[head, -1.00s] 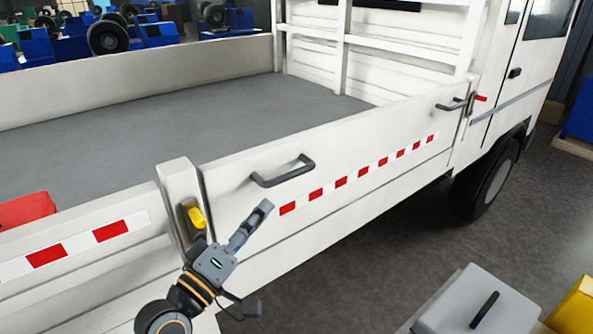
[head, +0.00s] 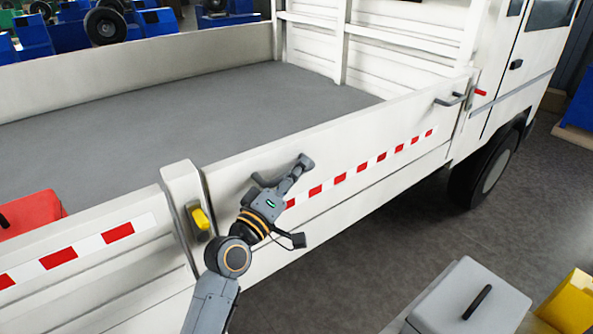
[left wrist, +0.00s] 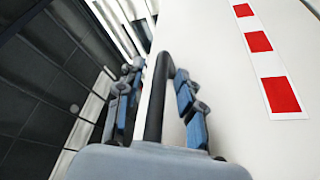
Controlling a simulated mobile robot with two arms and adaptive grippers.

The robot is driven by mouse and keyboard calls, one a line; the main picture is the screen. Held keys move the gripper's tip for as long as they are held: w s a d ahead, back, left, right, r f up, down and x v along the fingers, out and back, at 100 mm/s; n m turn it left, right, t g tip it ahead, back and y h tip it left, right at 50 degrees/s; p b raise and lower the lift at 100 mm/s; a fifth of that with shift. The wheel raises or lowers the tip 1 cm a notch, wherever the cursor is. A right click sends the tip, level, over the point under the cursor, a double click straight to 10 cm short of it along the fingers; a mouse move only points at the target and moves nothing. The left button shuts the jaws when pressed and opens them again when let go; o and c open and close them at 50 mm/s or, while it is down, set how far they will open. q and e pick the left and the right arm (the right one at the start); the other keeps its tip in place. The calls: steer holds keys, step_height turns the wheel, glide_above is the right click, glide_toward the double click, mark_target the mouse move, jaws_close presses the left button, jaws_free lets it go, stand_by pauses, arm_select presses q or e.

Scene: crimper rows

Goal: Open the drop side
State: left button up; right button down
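The white drop side (head: 345,150) of the truck bed stands upright, with a red-and-white strip along it. A dark grey handle (head: 262,180) sits on its outer face near the left end. My left gripper (head: 297,170) is at this handle and hides much of it. In the left wrist view the handle bar (left wrist: 156,95) runs between my two spread fingers, with a gap visible on the left. A yellow latch (head: 202,219) is on the post at the left end. A red latch (head: 480,92) is at the right end. My right gripper is not in view.
A second dark handle (head: 451,99) is near the right end of the drop side. A grey case (head: 470,300) and a yellow box (head: 572,302) stand at the lower right. A red box (head: 35,213) lies in the bed at left.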

arm_select(q)
jaws_close()
steer(key=shift+s+f, duration=0.1)
steer(key=shift+f, duration=0.05)
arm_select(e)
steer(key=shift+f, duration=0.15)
